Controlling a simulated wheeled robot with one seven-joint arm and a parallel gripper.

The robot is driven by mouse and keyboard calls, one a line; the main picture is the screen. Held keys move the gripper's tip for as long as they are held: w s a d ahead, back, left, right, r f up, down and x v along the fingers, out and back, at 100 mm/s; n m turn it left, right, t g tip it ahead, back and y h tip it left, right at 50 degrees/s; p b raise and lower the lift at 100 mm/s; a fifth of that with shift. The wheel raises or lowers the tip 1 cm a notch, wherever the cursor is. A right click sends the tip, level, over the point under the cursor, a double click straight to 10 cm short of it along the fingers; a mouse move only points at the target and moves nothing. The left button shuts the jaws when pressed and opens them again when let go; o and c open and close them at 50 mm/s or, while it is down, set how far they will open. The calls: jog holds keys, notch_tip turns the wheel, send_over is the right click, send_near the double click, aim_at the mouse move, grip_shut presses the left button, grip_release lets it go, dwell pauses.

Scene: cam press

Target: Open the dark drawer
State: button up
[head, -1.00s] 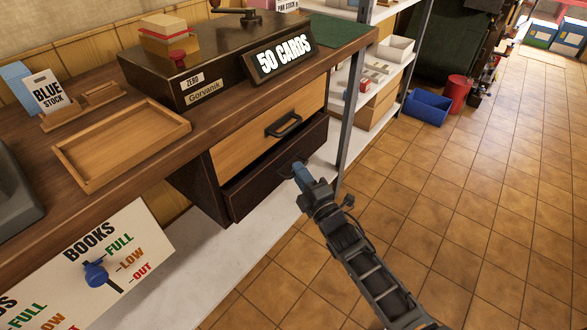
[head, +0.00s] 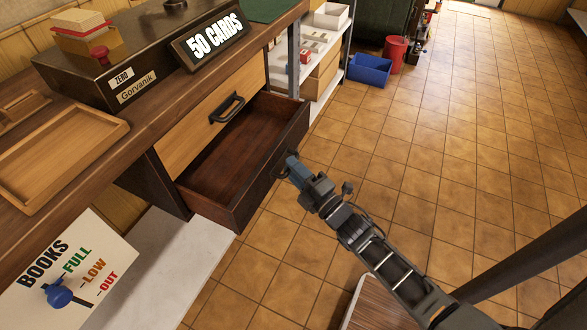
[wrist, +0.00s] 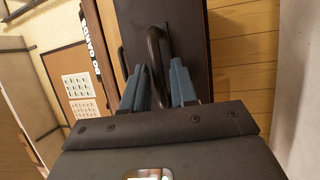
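The dark drawer (head: 236,158) stands pulled out beneath the light wood drawer under the counter. Its inside shows and is empty. My gripper (head: 289,170) is at the drawer's dark front panel (head: 268,172). In the head view my gripper hides most of this handle.
The light wood drawer (head: 214,121) above is shut, with its own black handle (head: 227,107). A shelf rack (head: 293,55) stands beyond the drawer, near a blue bin (head: 369,70). The tiled floor (head: 440,180) to the right is clear.

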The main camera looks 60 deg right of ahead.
jog(key=shift+o, duration=0.9)
jog(key=v, duration=0.7)
jog(key=shift+s+b, duration=0.3)
jog(key=shift+s, duration=0.05)
jog(key=shift+a+f, duration=0.1)
jog(key=s+a+r+m+g+y+p, duration=0.1)
jog(key=s+a+r+m, duration=0.3)
jog(key=r, duration=0.4)
jog(key=s+a+r+m+g+y+p, duration=0.1)
jog(key=s+a+r+m+y+p, duration=0.2)
jog(key=s+a+r, duration=0.3)
jog(key=s+a+r+m+g+y+p, duration=0.1)
jog(key=s+a+r+m+y+p, duration=0.2)
jog(key=a+r, duration=0.6)
notch_tip(320, 180, up, 3)
jog(key=s+m, duration=0.2)
jog(key=m, duration=0.1)
jog(key=shift+a+f+g, duration=0.2)
jog(key=shift+a+g, duration=0.1)
jog(key=shift+a, duration=0.1)
